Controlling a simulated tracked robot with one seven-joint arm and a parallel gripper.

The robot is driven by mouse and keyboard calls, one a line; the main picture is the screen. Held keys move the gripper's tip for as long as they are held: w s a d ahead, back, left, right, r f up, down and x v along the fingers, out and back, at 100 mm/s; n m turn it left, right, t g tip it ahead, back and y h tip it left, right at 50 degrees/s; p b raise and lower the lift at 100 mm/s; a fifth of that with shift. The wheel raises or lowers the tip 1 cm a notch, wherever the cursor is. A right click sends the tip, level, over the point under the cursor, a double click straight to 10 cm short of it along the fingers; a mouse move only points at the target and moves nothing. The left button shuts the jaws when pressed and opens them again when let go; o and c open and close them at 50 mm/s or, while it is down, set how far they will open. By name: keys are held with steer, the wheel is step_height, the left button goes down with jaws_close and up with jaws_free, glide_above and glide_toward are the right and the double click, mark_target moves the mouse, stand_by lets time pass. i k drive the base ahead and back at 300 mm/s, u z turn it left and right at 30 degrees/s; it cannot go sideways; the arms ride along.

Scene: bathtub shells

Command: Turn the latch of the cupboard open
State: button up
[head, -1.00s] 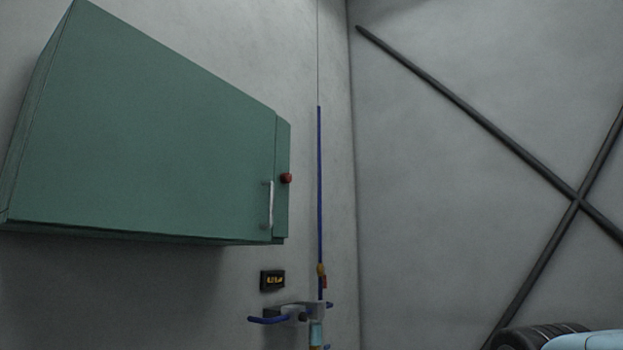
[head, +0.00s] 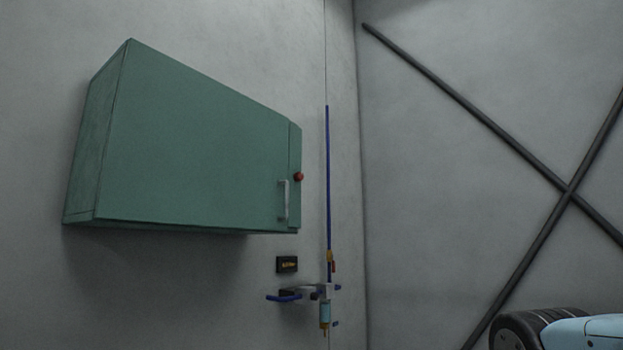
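A green cupboard (head: 190,150) hangs on the grey wall at the left of the head view, its door shut. A pale vertical handle (head: 283,201) is near the door's right edge. A small red knob, which looks like the latch (head: 298,176), sits on the narrow strip right of the door, just above and right of the handle. Its exact turn is too small to tell. My gripper is not in view; only a light blue and black part of my arm shows at the bottom right, well apart from the cupboard.
Below the cupboard's right end are a small dark display (head: 287,264) and a wall fixture with blue levers (head: 285,297). A blue vertical rod (head: 328,180) runs beside the wall corner. Dark crossed bars (head: 480,115) are on the right wall. The space before the cupboard looks clear.

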mark_target(298, 177)
steer(key=u, duration=0.1)
steer(key=i, duration=0.9)
steer(key=z, duration=0.05)
